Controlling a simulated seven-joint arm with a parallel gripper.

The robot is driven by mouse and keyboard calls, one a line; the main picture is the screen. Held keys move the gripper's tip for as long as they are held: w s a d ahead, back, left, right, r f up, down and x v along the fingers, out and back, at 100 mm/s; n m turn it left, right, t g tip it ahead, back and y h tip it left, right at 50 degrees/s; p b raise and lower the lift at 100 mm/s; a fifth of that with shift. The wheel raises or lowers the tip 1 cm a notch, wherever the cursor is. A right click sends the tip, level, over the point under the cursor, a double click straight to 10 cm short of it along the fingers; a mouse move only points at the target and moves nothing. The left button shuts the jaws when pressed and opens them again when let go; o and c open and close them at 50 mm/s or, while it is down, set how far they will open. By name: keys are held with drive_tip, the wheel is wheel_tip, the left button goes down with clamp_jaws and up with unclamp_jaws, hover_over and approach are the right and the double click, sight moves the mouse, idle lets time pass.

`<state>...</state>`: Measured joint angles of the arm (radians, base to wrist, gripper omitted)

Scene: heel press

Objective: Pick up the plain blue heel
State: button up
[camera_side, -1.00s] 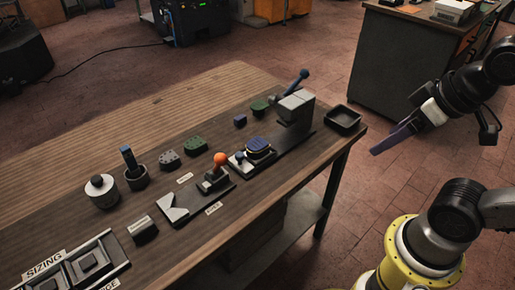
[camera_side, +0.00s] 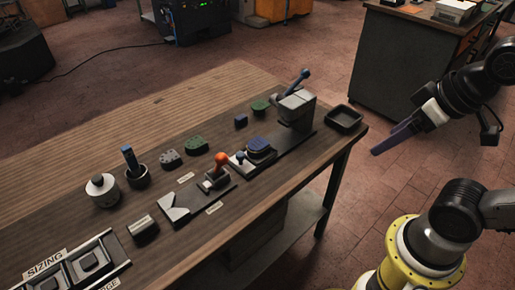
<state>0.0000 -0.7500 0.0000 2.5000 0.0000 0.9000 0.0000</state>
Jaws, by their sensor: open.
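A small plain blue block (camera_side: 241,121), which looks like the plain blue heel, sits on the dark bench top left of the press. A second blue piece (camera_side: 259,144) lies on the round seat of the press (camera_side: 296,105); whether its top is plain is too small to tell. My gripper (camera_side: 376,149) is at the right, beyond the bench's right end and apart from both blue pieces. Its long dark fingers are open and empty.
A plain green block (camera_side: 260,106) sits behind the press, and dotted grey (camera_side: 170,158) and dotted green (camera_side: 196,145) blocks lie farther left. An orange-knobbed lever (camera_side: 222,158) stands in front. An empty black tray (camera_side: 344,118) is at the bench's right end.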

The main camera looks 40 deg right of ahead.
drive_tip(key=shift+o, duration=1.1)
